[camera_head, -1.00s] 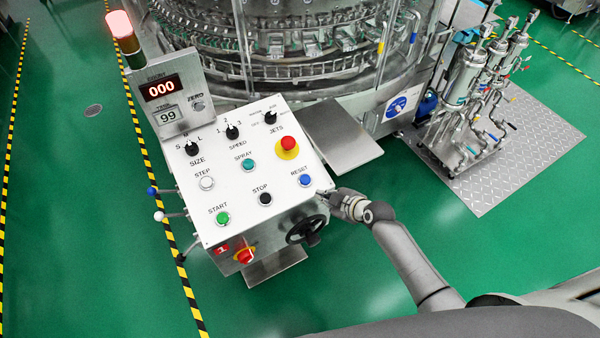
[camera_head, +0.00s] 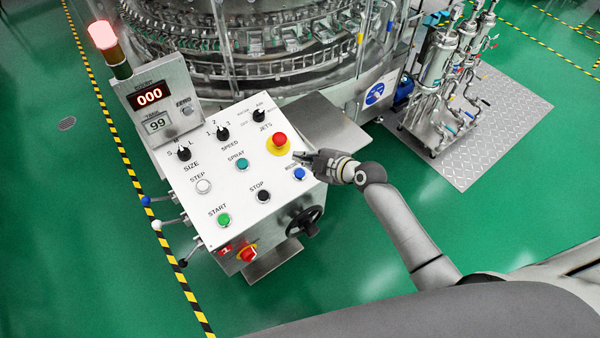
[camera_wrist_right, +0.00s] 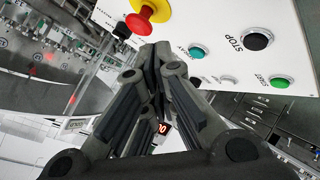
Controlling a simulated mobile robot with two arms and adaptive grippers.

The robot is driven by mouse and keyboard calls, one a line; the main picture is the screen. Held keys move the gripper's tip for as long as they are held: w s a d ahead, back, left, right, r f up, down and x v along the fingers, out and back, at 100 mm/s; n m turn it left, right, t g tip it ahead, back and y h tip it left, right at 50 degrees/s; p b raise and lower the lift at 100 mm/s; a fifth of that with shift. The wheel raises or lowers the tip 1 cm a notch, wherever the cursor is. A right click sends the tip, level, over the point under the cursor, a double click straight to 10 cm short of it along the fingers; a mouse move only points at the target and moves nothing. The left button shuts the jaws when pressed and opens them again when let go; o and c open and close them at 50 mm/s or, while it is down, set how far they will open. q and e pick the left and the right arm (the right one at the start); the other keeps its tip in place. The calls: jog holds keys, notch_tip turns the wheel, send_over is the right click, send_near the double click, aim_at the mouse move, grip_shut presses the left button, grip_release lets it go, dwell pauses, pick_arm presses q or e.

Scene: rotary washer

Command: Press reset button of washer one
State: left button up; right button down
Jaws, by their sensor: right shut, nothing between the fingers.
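My right gripper (camera_head: 297,156) is shut and empty. In the right wrist view the closed fingertips (camera_wrist_right: 158,46) point toward the panel near the red knob, and the RESET button is not visible. My left gripper is not in view.
The black STOP button (camera_head: 263,196) and green START button (camera_head: 223,220) are farther left. A black handwheel (camera_head: 305,221) sticks out below the panel. Green floor (camera_head: 340,270) is open in front.

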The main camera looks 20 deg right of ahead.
jog(key=b, duration=0.5)
send_over(300, 177)
jog(key=f, duration=0.7)
jog(key=shift+s, duration=0.3)
jog(key=shift+w+f+b, duration=0.15)
jog(key=shift+f+b, duration=0.35)
jog(key=shift+b, duration=0.3)
jog(key=shift+w+f+b, duration=0.15)
jog(key=shift+f+b, duration=0.25)
jog(key=shift+b, duration=0.2)
jog(key=shift+a+f+b, duration=0.1)
jog(key=shift+f+b, duration=0.3)
jog(key=shift+b, duration=0.15)
dwell(0.3)
jog(key=shift+r, duration=0.1)
jog(key=shift+r+p, duration=0.65)
jog(key=shift+r, duration=0.05)
